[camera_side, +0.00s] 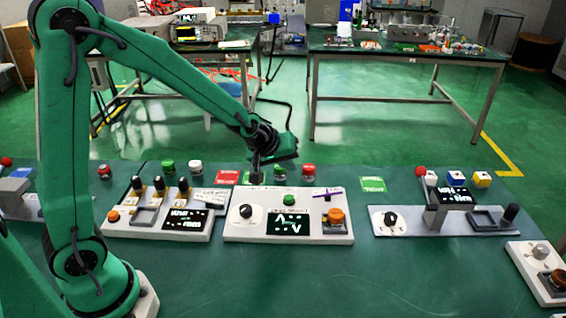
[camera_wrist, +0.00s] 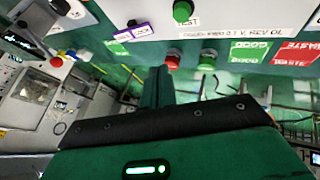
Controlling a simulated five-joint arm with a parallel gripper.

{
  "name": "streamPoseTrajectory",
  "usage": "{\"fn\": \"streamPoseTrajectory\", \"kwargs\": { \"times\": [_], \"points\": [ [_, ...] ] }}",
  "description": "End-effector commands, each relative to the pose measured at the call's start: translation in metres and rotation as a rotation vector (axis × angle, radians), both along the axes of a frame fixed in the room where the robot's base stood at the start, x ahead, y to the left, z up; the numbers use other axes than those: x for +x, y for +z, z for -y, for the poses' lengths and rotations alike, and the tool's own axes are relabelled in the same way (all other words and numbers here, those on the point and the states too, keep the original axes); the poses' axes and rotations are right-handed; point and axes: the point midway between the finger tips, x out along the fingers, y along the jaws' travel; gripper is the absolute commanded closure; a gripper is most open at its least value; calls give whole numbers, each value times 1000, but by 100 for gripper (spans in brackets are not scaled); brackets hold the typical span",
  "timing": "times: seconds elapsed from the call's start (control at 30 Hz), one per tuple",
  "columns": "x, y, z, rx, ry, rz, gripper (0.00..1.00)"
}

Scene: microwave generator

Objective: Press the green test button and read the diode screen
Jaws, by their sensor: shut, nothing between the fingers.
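A white panel (camera_side: 268,235) at the centre of the side view carries a green test button (camera_side: 289,200) above a black diode screen (camera_side: 289,223). The screen shows pale angular marks and dots, too small to read surely. In the wrist view the green button (camera_wrist: 183,11) sits at the top edge beside the printed word TEST; the screen is out of that view. My gripper (camera_side: 256,179) is shut and empty, pointing down near the panel's back edge, left of and behind the button and apart from it. Its closed fingers (camera_wrist: 157,72) also show in the wrist view.
The panel also has a black knob (camera_side: 246,211), an orange button (camera_side: 336,216) and a purple tag (camera_side: 328,194). Red-lidded (camera_side: 309,170) and green-lidded (camera_side: 281,170) jars stand behind it. Other panels flank it left (camera_side: 150,228) and right (camera_side: 400,222). The front green tabletop is clear.

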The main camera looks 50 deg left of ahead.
Motion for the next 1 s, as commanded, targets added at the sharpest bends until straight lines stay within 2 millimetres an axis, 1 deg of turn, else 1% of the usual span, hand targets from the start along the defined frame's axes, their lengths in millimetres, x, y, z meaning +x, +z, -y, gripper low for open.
{"fn": "streamPoseTrajectory", "kwargs": {
  "times": [0.03,0.3,0.53,0.73,1.0],
  "points": [
    [0,-6,0,0,0,-3,100],
    [-1,-34,0,0,0,-4,100],
    [0,-56,0,0,0,-3,100],
    [0,-66,0,0,0,-1,100],
    [0,-69,0,0,0,0,100]
  ]
}}
